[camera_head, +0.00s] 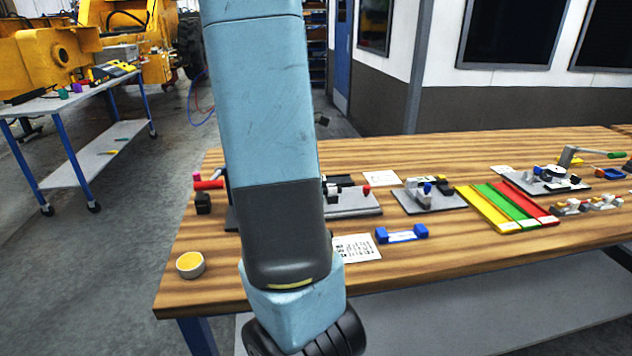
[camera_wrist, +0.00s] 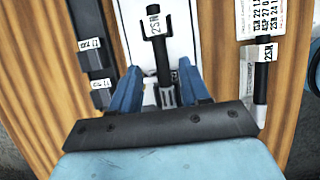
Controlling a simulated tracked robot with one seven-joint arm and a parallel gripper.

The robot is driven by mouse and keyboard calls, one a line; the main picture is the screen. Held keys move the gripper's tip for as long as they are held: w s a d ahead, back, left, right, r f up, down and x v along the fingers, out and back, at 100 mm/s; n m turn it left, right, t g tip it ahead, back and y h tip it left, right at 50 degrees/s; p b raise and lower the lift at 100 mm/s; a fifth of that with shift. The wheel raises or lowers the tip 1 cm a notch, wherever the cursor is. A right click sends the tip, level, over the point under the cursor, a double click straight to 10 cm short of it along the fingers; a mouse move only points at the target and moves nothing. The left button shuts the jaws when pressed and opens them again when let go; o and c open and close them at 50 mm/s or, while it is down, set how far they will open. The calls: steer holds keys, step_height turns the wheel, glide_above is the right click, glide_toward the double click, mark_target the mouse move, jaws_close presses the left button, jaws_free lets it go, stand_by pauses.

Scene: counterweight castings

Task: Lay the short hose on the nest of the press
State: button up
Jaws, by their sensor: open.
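In the wrist view my gripper (camera_wrist: 160,68) is open, with one blue finger on each side of a black hose piece (camera_wrist: 163,76) labelled 2SN. The hose piece lies lengthwise over a white surface, and a dark fork-like part crosses it near its label. I cannot tell whether the fingers touch it. Another black piece (camera_wrist: 262,88) with a 2SN label lies at the right; I cannot tell which is the short hose. In the head view my arm hides my gripper and part of the bench. A lever device (camera_head: 555,175) with a green handle, possibly the press, stands at the far right.
The wooden bench (camera_head: 440,277) holds grey fixtures (camera_head: 352,208), yellow, green and red strips (camera_head: 508,207), a blue-ended holder (camera_head: 402,235), a printed card (camera_head: 358,248) and a yellow-filled cup (camera_head: 190,264). Labelled black blocks (camera_wrist: 93,60) stand left of my gripper. The bench's front is mostly clear.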

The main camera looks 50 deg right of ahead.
steer(key=v, duration=0.6)
steer(key=a+r+m+t+y, duration=0.1)
steer(key=a+r+m+t, duration=0.15)
steer(key=a, duration=0.65)
steer(key=a+r+m+t+y, duration=0.1)
steer(key=a+r+m+t, duration=0.2)
steer(key=a, duration=0.7)
steer(key=s+a+r+m+t, duration=0.1)
steer(key=s+a+m, duration=0.1)
steer(key=s+a, duration=0.2)
steer(key=s+a+r+m+t+y, duration=0.1)
steer(key=s+a, duration=0.3)
steer(key=a, duration=0.6)
steer(key=shift+a+r+m+t, duration=0.35)
steer(key=shift+r+m+t, duration=0.15)
steer(key=shift+m, duration=0.25)
